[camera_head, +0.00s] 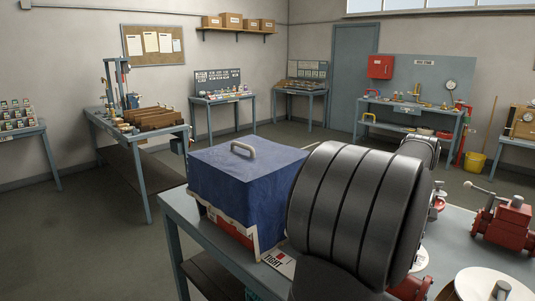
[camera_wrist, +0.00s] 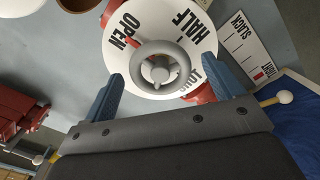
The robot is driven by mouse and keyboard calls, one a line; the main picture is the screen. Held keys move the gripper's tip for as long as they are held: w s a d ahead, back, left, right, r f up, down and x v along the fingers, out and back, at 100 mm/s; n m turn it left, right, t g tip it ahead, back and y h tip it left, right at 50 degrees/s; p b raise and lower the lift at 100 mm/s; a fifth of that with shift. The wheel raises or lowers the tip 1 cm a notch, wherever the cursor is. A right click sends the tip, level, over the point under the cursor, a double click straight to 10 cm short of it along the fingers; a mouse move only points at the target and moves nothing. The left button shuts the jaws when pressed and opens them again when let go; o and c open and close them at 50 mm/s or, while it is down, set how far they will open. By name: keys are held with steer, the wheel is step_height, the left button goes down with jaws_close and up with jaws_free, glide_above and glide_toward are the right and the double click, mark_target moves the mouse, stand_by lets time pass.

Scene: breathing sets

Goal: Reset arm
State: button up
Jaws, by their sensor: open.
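My gripper (camera_wrist: 167,66) shows in the wrist view with its two blue fingers spread wide, open and empty. Beyond and between the fingers is a grey round knob (camera_wrist: 159,73) with a red pointer, on a white dial (camera_wrist: 150,24) marked OPEN, HALF and a partly hidden third word. The red pointer lies on the OPEN side. Neither finger visibly touches the knob; the depth gap is hard to judge.
A blue-covered box (camera_head: 235,180) with a top handle stands left of my arm on the grey bench (camera_head: 184,214). A white SLACK/TIGHT card (camera_wrist: 246,47) lies beside the dial. A red valve-like device (camera_head: 503,226) stands at right. Other benches line the walls; the floor between is open.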

steer(key=m, duration=0.6)
steer(key=shift+m, duration=0.4)
